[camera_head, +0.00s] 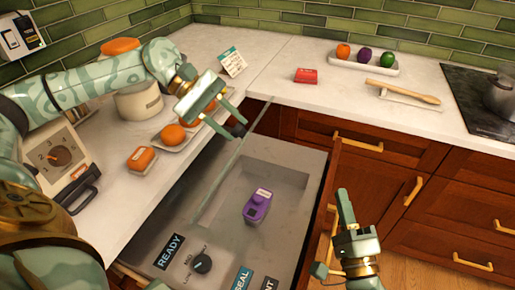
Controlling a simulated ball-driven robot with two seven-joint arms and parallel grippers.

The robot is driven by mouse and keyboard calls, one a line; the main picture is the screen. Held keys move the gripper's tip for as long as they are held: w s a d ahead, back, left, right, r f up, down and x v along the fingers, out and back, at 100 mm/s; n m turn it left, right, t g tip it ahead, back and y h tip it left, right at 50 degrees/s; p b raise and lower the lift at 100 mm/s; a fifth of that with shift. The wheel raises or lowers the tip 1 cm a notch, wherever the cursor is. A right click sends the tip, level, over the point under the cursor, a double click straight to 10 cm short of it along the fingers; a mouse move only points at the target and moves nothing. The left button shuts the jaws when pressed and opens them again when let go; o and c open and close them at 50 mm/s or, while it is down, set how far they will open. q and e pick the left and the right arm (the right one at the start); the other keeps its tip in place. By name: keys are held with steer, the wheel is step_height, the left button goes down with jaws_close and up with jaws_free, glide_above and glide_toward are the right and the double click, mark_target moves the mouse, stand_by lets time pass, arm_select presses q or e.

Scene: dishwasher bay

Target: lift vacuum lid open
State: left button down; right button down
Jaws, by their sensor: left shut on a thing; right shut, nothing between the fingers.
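The vacuum drawer (300,165) is pulled out below the counter, with a grey chamber inside. Its clear lid (232,165) shows as a pale green edge running from the counter corner down toward the control panel, and it looks tilted up. My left gripper (230,122) is shut at a dark part by the lid's upper end; the fingers partly hide what they hold, apparently the lid's handle. A purple packet (258,205) lies in the chamber. My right gripper (343,195) is shut and empty, to the right of the drawer front.
The panel has a READY label (169,251), a knob (202,263) and a SEAL label (241,279). Orange items (173,134), a canister (138,102) and a dial scale (58,157) crowd the left counter. A red block (306,76) and wooden spoon (405,92) lie behind.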

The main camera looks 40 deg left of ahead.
steer(key=s+a+r+m+g+y, duration=0.1)
steer(key=s+a+r+g+y, duration=0.2)
steer(key=s+a, duration=0.4)
arm_select(q)
steer(key=shift+r, duration=0.3)
arm_select(e)
steer(key=w+a+r, duration=0.2)
steer(key=a, duration=0.4)
steer(key=w+a+r+g, duration=0.1)
steer(key=w+a+r, duration=0.1)
steer(key=a, duration=0.4)
steer(key=shift+a, duration=0.1)
steer(key=shift+s+a+r, duration=0.4)
steer(key=shift+a+r, duration=0.1)
steer(key=shift+a, duration=0.1)
arm_select(q)
steer(key=c, duration=1.2)
jaws_free()
steer(key=shift+d, duration=0.1)
steer(key=shift+o, duration=0.7)
steer(key=shift+d+f, duration=0.1)
arm_select(e)
steer(key=shift+d, duration=0.1)
